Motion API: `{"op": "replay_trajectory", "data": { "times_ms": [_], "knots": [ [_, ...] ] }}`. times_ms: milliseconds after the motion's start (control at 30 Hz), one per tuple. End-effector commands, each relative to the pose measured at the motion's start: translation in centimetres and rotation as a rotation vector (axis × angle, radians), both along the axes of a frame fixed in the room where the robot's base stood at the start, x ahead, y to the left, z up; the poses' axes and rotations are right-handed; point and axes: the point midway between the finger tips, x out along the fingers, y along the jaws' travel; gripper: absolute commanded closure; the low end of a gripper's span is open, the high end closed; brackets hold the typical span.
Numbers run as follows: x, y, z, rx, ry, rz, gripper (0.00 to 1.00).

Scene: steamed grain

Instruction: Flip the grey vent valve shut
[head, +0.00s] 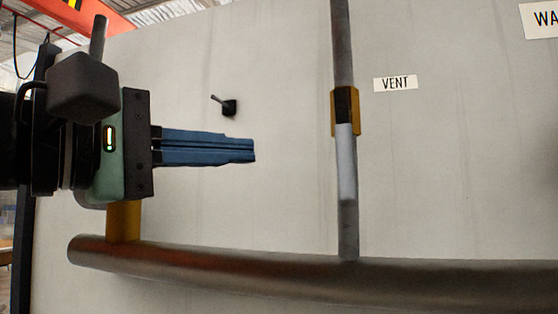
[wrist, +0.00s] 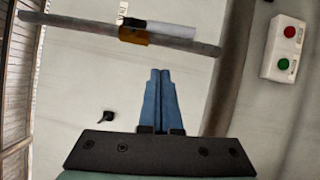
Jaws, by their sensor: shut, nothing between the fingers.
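The vent valve has a brass body (head: 345,112) on a vertical grey pipe, left of the "VENT" label (head: 395,83). Its light grey lever (head: 347,170) points down from the body, in line with the pipe. In the wrist view, the brass body (wrist: 133,37) and the lever (wrist: 172,29) are near the top, with the lever pointing right along the pipe. My gripper (head: 254,150) is shut and empty, its blue fingers pointing right. In the head view its tips are left of the lever, with a gap between. In the wrist view the fingertips (wrist: 161,72) are apart from the lever.
A thick horizontal pipe (head: 200,270) runs below my gripper on a yellow bracket (head: 123,221). A small black lever switch (head: 229,107) sticks out of the pale wall. A box with red and green buttons (wrist: 283,48) is at right in the wrist view.

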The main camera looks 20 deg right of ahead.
Motion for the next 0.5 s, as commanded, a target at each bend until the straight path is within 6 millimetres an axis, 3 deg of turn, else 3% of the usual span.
{"op": "replay_trajectory", "data": {
  "times_ms": [167,500],
  "knots": [
    [0.95,0.97,-0.85,0.085,-0.017,0.051,1.00],
    [1.00,0.81,-0.81,0.084,-0.017,0.049,1.00]
  ]
}}
